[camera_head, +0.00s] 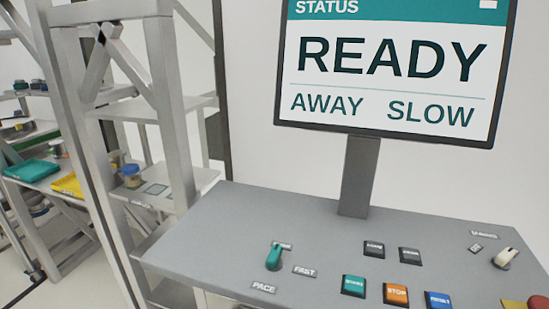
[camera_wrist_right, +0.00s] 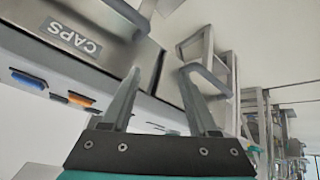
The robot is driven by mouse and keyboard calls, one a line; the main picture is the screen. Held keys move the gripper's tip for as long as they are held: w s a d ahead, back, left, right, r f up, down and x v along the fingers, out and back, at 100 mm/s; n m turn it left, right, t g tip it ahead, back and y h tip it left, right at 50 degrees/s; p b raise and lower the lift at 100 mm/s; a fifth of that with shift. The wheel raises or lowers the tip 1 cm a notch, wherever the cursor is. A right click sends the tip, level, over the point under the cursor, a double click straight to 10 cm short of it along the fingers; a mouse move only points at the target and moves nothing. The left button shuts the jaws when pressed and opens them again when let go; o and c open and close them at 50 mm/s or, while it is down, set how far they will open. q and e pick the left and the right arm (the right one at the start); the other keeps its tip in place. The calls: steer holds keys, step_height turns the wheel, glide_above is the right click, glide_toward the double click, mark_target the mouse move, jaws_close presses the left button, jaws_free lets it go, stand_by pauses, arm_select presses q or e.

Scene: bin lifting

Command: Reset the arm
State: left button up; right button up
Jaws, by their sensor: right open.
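A grey control console (camera_head: 230,215) fills the lower right of the head view. It has a green START button (camera_head: 354,285), an orange STOP button (camera_head: 396,294) and a blue button (camera_head: 438,300) whose label is hard to read. A screen (camera_head: 390,60) above it reads STATUS, READY, AWAY, SLOW. A green lever (camera_head: 274,257) stands near labels PACE and FAST. My right gripper (camera_wrist_right: 160,72) is open in the right wrist view, with nothing between its fingers. Neither gripper shows in the head view.
Two dark buttons (camera_head: 374,249) and a pale lever (camera_head: 506,257) are also on the console. A metal frame (camera_head: 170,100) stands left of it, with shelves, a green tray (camera_head: 32,170) and a yellow tray (camera_head: 68,185). A CAPS label (camera_wrist_right: 74,36) shows in the wrist view.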

steer(key=s+d+f+m+g, duration=0.1)
steer(key=s+f+m+g, duration=0.15)
steer(key=s, duration=0.55)
steer(key=s+f+g+b, duration=0.3)
steer(key=f+b, duration=0.3)
steer(key=f, duration=2.4)
steer(key=s+d+f+n+b, duration=0.1)
steer(key=s+d+f+b, duration=0.2)
steer(key=s+f, duration=1.2)
steer(key=shift+s+f+g+b, duration=0.15)
steer(key=shift+f+g+b, duration=0.3)
steer(key=shift+f, duration=0.4)
